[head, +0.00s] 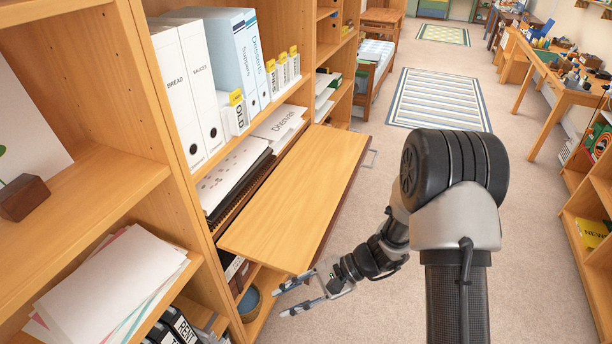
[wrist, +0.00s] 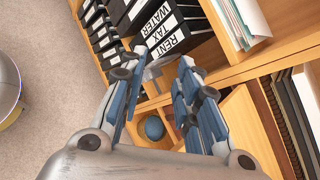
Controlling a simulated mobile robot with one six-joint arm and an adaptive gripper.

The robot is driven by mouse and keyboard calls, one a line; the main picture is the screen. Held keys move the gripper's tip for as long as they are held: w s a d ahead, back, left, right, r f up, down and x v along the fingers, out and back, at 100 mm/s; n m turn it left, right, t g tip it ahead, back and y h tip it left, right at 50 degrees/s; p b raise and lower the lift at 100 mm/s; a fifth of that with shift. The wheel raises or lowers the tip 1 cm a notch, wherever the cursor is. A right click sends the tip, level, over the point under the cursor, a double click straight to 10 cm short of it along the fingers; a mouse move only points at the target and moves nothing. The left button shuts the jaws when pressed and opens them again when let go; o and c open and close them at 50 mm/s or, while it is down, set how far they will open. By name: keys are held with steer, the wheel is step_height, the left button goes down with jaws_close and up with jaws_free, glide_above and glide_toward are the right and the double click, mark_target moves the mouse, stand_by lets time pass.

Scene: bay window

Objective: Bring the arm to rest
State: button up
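My arm reaches down from the right of the head view, and my gripper (head: 287,298) is beside the front edge of the bookcase, below the near corner of a wooden flap (head: 300,195). The two fingers stand apart and no object shows held between them. In the wrist view my gripper (wrist: 162,58) also looks open, with black boxes labelled RENT, TAX and WATER (wrist: 165,38) beyond the tips. A small grey metal piece (wrist: 155,70) shows between the fingers; I cannot tell whether it touches them.
A striped rug (head: 438,98) lies behind. Carpet (head: 540,240) is free to the right.

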steer(key=s+d+r+n+h, duration=0.2)
steer(key=s+d+r+n, duration=0.1)
steer(key=r, duration=0.4)
steer(key=s+d+r+n+h, duration=0.3)
steer(key=r, duration=0.5)
steer(key=s+d+r+n+t+h, duration=0.4)
steer(key=s+d+r+t+h, duration=0.2)
steer(key=s+d+r, duration=0.3)
steer(key=d+t, duration=0.1)
steer(key=d, duration=0.1)
steer(key=shift+s+d+r+h, duration=0.15)
steer(key=shift+d+r+h, duration=0.15)
steer(key=shift+d, duration=0.05)
steer(key=shift+a, duration=0.2)
